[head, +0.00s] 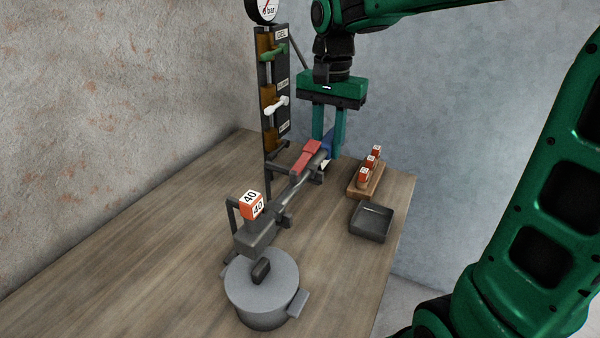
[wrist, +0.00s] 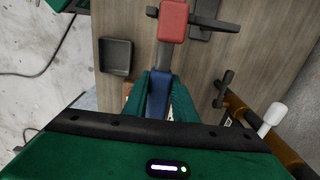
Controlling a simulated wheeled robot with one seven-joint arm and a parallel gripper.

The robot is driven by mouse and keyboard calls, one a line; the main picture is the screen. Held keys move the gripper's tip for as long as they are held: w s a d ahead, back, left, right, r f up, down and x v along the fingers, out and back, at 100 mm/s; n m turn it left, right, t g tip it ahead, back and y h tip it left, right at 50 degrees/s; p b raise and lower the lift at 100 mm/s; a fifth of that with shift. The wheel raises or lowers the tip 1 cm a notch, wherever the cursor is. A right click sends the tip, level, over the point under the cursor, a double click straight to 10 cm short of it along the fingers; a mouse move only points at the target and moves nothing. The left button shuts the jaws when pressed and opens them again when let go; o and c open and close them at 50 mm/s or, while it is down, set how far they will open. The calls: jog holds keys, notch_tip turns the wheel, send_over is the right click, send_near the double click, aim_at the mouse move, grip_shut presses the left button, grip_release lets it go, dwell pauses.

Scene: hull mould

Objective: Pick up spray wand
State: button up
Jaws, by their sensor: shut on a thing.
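The spray wand (head: 289,190) is a dark grey bar with a red part (head: 307,155) and a blue grip (head: 327,146). It lies along a dark stand on the table. My gripper (head: 328,152) points down at the wand's far end, with its green fingers on either side of the blue grip. In the wrist view the fingers (wrist: 159,98) are shut around the blue grip (wrist: 158,92), and the red part (wrist: 173,20) is beyond them. I cannot tell whether the wand is clear of its stand.
A grey lidded pot (head: 262,297) is in front. A wooden rack with orange blocks (head: 361,193) and an empty dark tray (head: 372,222) lie right. A valve panel with gauge (head: 283,85) stands behind left.

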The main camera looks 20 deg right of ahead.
jog(key=shift+r, duration=0.15)
jog(key=shift+r, duration=0.7)
notch_tip(320, 180, up, 3)
jog(key=shift+a+f, duration=0.1)
jog(key=shift+f, duration=0.05)
jog(key=s+a+r, duration=0.6)
jog(key=a+r, duration=0.4)
jog(key=r, duration=0.1)
jog(key=shift+r, duration=0.35)
jog(key=shift+s, duration=0.1)
